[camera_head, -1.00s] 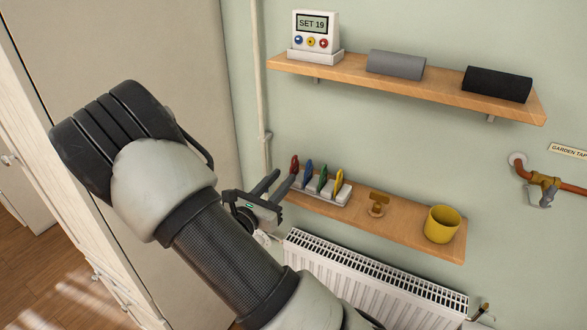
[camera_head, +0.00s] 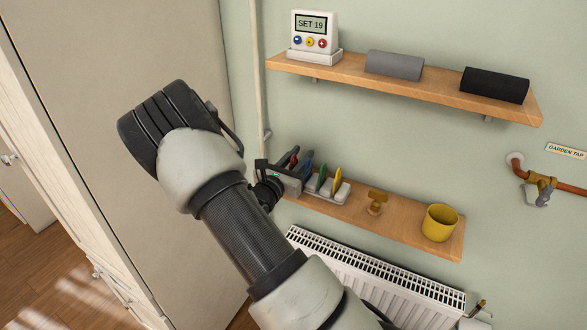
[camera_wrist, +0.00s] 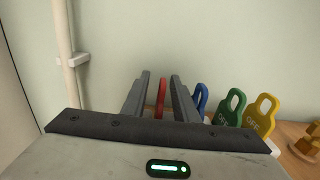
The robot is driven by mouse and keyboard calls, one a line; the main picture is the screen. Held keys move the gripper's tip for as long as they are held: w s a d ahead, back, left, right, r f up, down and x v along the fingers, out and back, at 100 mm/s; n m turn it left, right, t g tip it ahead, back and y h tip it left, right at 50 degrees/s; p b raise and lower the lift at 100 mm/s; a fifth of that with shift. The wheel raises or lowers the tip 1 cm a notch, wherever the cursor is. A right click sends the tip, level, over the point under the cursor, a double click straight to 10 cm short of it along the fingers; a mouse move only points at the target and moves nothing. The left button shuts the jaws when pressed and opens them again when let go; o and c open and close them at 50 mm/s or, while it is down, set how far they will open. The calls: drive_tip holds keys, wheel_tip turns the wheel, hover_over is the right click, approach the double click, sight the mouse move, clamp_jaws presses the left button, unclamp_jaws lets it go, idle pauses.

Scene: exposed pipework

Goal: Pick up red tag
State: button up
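The red tag (camera_wrist: 161,98) shows upright between my two fingers in the wrist view, with a gap on each side of it. Its lower part is hidden behind my gripper. My gripper (camera_wrist: 160,85) is open, its fingers pointing at the wall on either side of the tag. In the head view my gripper (camera_head: 297,157) is at the left end of the lower shelf, and the red tag (camera_head: 294,152) is partly hidden by it. The tag stands at the left end of a white rack (camera_head: 338,196).
A blue tag (camera_wrist: 201,97) stands close beside my right finger, then a green tag (camera_wrist: 230,107) and a yellow tag (camera_wrist: 262,114). A brass fitting (camera_head: 377,201) and yellow mug (camera_head: 440,223) are farther right on the lower shelf (camera_head: 408,231). A pipe (camera_wrist: 67,60) runs left.

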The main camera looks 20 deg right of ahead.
clamp_jaws()
